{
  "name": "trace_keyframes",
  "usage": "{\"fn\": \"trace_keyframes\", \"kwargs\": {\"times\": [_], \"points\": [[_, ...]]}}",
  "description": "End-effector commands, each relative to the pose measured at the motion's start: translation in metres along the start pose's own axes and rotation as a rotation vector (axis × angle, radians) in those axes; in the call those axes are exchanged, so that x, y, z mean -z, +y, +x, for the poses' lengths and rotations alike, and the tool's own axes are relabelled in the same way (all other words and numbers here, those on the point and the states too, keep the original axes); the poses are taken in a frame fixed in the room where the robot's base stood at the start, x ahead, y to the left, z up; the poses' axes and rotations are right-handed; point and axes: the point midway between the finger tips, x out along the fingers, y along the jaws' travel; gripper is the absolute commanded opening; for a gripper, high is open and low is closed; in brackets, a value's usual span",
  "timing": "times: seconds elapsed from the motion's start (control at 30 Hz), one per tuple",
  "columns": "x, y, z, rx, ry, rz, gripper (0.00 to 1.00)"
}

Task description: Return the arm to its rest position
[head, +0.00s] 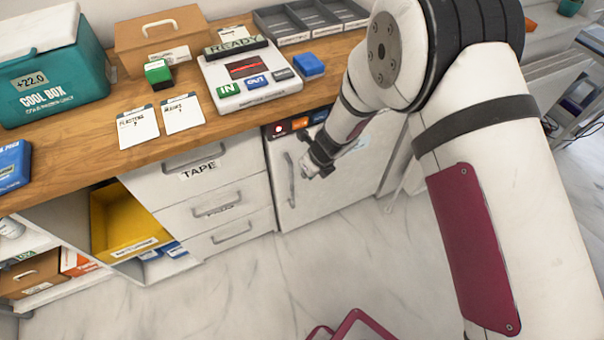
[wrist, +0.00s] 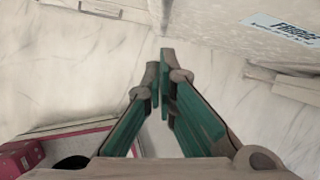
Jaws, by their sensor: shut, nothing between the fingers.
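My gripper (head: 316,162) is at the end of my arm in the head view, in front of the small grey cabinet door (head: 318,185) under the counter. In the wrist view its two green-sided fingers (wrist: 160,85) come together at the tips, with nothing between them. My arm is bent and reaches in from the right of the head view. Whether the fingers touch the door cannot be told.
The wooden counter (head: 185,145) holds a teal cool box (head: 55,75), a white button panel (head: 250,100) and cards. Drawers labelled TAPE (head: 195,170) stand left of the door. A label (wrist: 283,27) shows in the wrist view.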

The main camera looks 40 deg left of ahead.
Motion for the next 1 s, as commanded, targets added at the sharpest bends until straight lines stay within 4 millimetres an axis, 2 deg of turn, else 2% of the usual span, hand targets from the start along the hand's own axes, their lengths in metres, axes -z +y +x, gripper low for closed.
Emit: {"fn": "trace_keyframes", "kwargs": {"times": [0.2,0.4,0.77,0.83,0.93,1.0], "points": [[-0.002,0.004,-0.040,0.000,-0.003,-0.003,0.00],[-0.002,0.006,-0.065,0.000,-0.002,-0.002,0.00],[-0.002,0.006,-0.073,-0.001,-0.002,-0.004,0.00],[-0.004,0.002,-0.081,0.001,-0.010,-0.019,0.00],[-0.007,-0.013,-0.110,0.005,-0.030,-0.085,0.00],[-0.008,-0.027,-0.142,0.012,-0.050,-0.163,0.00]]}}
